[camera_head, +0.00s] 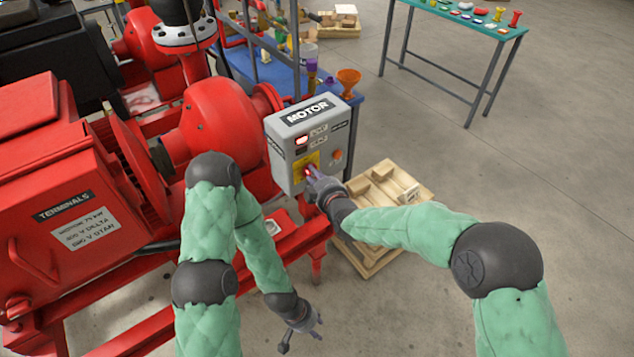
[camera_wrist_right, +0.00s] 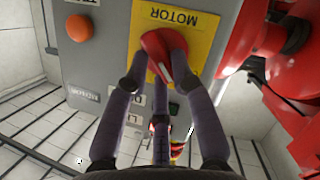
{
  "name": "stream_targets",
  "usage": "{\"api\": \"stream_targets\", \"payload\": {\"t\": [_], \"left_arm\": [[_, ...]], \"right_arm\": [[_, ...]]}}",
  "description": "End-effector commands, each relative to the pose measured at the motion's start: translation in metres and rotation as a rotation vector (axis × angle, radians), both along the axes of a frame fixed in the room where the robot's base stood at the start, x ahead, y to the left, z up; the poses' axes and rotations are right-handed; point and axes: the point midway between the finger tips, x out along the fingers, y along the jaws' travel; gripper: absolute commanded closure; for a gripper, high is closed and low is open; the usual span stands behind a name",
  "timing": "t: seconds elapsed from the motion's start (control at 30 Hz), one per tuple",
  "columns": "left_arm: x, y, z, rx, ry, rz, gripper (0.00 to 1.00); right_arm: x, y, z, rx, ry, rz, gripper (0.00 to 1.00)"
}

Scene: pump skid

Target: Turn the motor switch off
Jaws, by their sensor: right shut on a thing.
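The grey control box (camera_head: 287,155) labelled MOTOR stands beside the red pump. On its face is a yellow plate (camera_wrist_right: 205,35) with a red switch handle (camera_wrist_right: 160,48), seen upside down in the right wrist view. My right gripper (camera_head: 311,179) is at this plate, its fingers shut around the red handle. The fingers partly cover the handle, and its exact turn position is hard to read. My left gripper (camera_head: 303,336) hangs low near the bottom of the head view, empty, with its fingers spread apart.
An orange button (camera_wrist_right: 79,28) and a lit red lamp (camera_head: 302,141) are on the same box. The red motor housing (camera_head: 60,180) fills the left. A wooden pallet (camera_head: 410,190) lies on the floor behind my right forearm. Open floor lies to the right.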

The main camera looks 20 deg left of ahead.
Motion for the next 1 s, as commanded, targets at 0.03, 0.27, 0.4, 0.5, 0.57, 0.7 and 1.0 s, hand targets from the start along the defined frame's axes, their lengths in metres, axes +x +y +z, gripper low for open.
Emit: {"api": "stream_targets", "payload": {"t": [0.03, 0.27, 0.4, 0.5, 0.57, 0.7, 1.0], "left_arm": [[0.0, 0.0, -0.005, 0.0, 0.0, 0.0, 0.6], [0.0, 0.0, -0.014, 0.0, 0.0, 0.0, 0.6], [0.0, 0.0, -0.021, 0.0, 0.0, 0.0, 0.6], [0.0, 0.0, -0.026, 0.0, 0.0, 0.0, 0.6], [0.0, 0.0, -0.029, 0.0, 0.0, 0.0, 0.6], [0.0, 0.0, -0.037, 0.0, 0.0, 0.0, 0.6], [0.0, 0.0, -0.048, 0.0, 0.0, 0.0, 0.6]], "right_arm": [[-0.002, 0.001, -0.003, -0.027, -0.034, 0.0, 1.0], [-0.004, 0.003, -0.005, -0.164, -0.206, 0.002, 1.0], [-0.005, 0.004, -0.007, -0.246, -0.312, 0.003, 1.0], [-0.006, 0.005, -0.008, -0.301, -0.384, 0.002, 1.0], [-0.006, 0.005, -0.009, -0.333, -0.425, 0.001, 1.0], [-0.007, 0.005, -0.011, -0.401, -0.511, 0.002, 1.0], [-0.008, 0.006, -0.012, -0.5, -0.638, 0.002, 1.0]]}}
